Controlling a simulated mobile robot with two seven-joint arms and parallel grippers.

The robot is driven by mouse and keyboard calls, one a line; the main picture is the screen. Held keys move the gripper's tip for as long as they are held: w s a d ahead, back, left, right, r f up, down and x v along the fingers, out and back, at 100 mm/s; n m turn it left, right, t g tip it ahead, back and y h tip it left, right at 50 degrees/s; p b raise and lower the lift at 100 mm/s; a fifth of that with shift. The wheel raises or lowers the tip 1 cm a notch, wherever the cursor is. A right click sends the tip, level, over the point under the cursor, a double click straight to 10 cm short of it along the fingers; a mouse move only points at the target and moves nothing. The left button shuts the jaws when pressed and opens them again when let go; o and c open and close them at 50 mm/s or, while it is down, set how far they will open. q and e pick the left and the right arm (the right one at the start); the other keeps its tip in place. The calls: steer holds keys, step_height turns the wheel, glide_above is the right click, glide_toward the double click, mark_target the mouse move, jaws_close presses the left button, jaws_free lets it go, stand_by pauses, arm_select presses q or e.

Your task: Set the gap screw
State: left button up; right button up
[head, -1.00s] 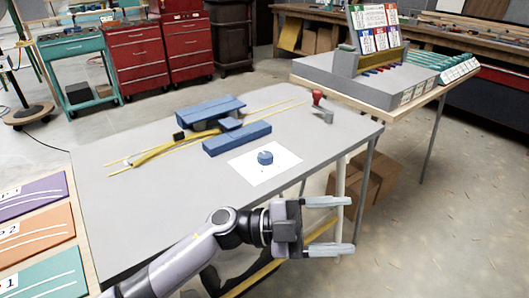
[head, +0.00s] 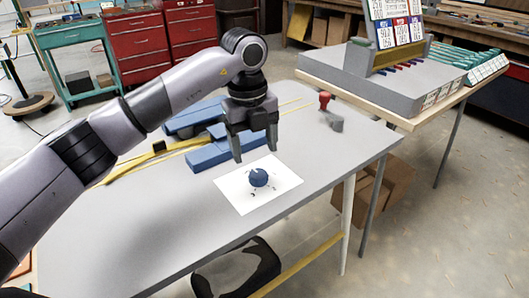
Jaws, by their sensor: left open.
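A round dark blue knob (head: 259,177), which looks like the gap screw, sits on a white sheet (head: 235,194) with small dark marks around the knob. The sheet lies on the grey table (head: 330,165). My left gripper (head: 255,154) points down with its fingers apart and empty. In the picture its fingertips are just above and behind the knob, apart from it; the exact height is hard to tell. Blue blocks (head: 208,155) with yellow rails stand behind the sheet, partly hidden by my left arm. My right gripper is not in view.
A small red-handled tool (head: 325,103) stands near the table's far right corner. A second table with a grey stand (head: 375,80) and coloured cards is behind at right. Cardboard boxes (head: 385,185) are on the floor. The table's front part is clear.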

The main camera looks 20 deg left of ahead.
mark_target(257, 173)
arm_select(q)
steer(key=shift+w+a+f, duration=0.1)
steer(key=shift+w+f, duration=0.05)
steer(key=shift+w, duration=0.15)
steer(key=shift+f, duration=0.3)
steer(key=shift+d+f+p, duration=0.2)
steer(key=shift+f+p, duration=0.1)
steer(key=shift+f, duration=2.75)
steer(key=c, duration=1.1)
